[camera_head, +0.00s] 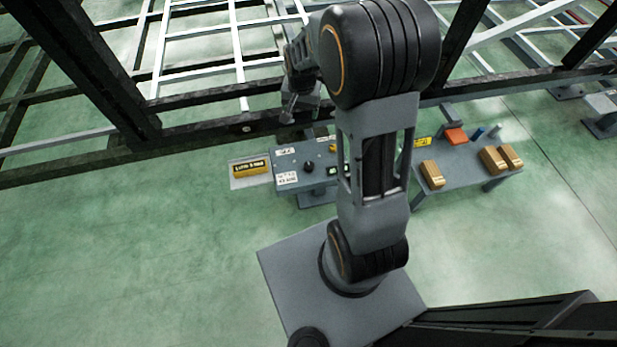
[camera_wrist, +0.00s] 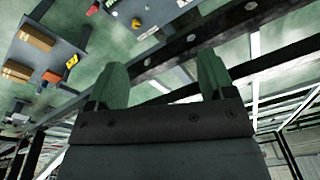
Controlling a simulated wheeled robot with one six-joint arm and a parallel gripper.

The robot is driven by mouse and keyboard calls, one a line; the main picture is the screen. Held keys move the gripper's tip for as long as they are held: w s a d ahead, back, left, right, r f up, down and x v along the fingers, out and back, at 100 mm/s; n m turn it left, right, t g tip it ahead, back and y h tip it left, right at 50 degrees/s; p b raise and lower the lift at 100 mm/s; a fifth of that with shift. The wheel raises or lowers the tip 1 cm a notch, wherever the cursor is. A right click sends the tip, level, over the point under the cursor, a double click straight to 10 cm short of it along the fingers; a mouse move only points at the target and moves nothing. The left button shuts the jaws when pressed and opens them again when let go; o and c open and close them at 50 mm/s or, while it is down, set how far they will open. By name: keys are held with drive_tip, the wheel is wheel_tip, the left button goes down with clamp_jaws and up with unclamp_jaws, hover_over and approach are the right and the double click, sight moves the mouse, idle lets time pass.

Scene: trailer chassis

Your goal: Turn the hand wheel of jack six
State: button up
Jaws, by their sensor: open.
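My gripper (camera_wrist: 162,78) is open and empty in the wrist view, its two green fingers wide apart in front of a dark chassis rail. In the head view my gripper (camera_head: 289,108) is small, beside the dark rail, partly hidden by my arm. I cannot make out a hand wheel of jack six for certain in either view. A grey console (camera_head: 318,184) with a dark knob (camera_head: 308,167) and white labels stands below the rail, partly behind my arm.
A dark chassis rail (camera_head: 200,133) crosses the head view, with a pale lattice frame beyond. A grey table (camera_head: 459,185) at right bears brown boxes (camera_head: 432,175) and an orange item (camera_head: 455,136). A tray with a yellow-labelled block (camera_head: 251,168) adjoins the console. The green floor at left is clear.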

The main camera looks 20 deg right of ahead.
sight(309, 165)
drive_tip(key=w+d+f+m+b, duration=0.1)
drive_tip(key=f+b, duration=0.3)
drive_tip(key=f, duration=0.9)
drive_tip(key=w+d+f+m+g+b, duration=0.1)
drive_tip(key=f+b, duration=0.4)
drive_tip(key=f, duration=0.9)
drive_tip(key=w+d+f+m+b, duration=0.2)
drive_tip(key=f+b, duration=0.3)
drive_tip(key=f, duration=0.8)
drive_tip(key=shift+w+d+f, duration=0.35)
drive_tip(key=shift+w+d, duration=0.05)
drive_tip(key=shift+d, duration=0.05)
drive_tip(key=c, duration=0.9)
drive_tip(key=shift+c, duration=0.2)
